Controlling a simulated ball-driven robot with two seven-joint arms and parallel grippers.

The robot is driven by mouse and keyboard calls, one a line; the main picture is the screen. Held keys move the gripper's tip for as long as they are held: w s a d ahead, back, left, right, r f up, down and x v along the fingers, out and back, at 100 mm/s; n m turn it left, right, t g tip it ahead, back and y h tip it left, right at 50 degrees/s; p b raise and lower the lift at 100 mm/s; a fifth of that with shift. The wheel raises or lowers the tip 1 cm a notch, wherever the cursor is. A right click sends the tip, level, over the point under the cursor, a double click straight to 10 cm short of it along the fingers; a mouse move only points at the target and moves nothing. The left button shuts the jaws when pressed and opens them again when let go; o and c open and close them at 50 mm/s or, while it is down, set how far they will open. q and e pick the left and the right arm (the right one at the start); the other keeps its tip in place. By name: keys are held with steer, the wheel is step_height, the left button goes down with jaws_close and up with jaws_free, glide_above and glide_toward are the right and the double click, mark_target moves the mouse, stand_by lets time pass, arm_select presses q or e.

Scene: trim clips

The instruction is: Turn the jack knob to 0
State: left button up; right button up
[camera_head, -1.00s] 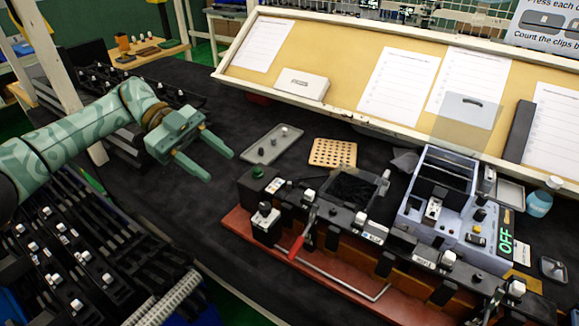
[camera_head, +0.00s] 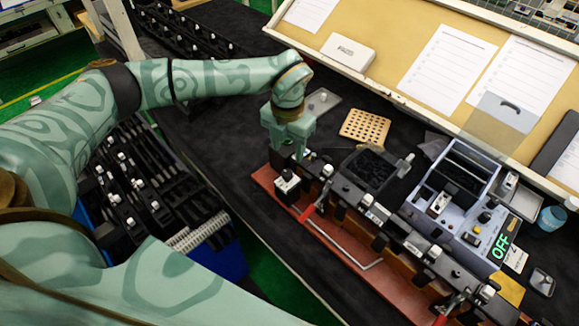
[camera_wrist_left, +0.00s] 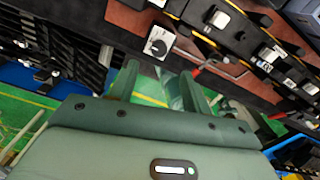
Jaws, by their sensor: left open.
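The jack knob, a dark knob on a white-faced block (camera_head: 287,183), stands at the left end of the red-brown base of the long fixture. It also shows in the left wrist view (camera_wrist_left: 159,43), just beyond the fingertips; its markings are too small to read. My left gripper (camera_head: 287,152) points down over the fixture's left end, slightly behind the knob in the head view. In the left wrist view its two fingers (camera_wrist_left: 160,70) are spread apart with nothing between them. I cannot tell whether a finger touches the block. My right gripper is out of view.
A red-handled lever (camera_head: 308,211) and a bent metal rod (camera_head: 345,256) lie right of the knob. Dark racks (camera_head: 130,190) stand to the left.

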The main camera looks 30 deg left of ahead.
mark_target(287, 172)
arm_select(q)
step_height(287, 172, down, 9)
steer(key=shift+r, duration=0.1)
steer(key=shift+a, duration=0.1)
steer(key=c, duration=1)
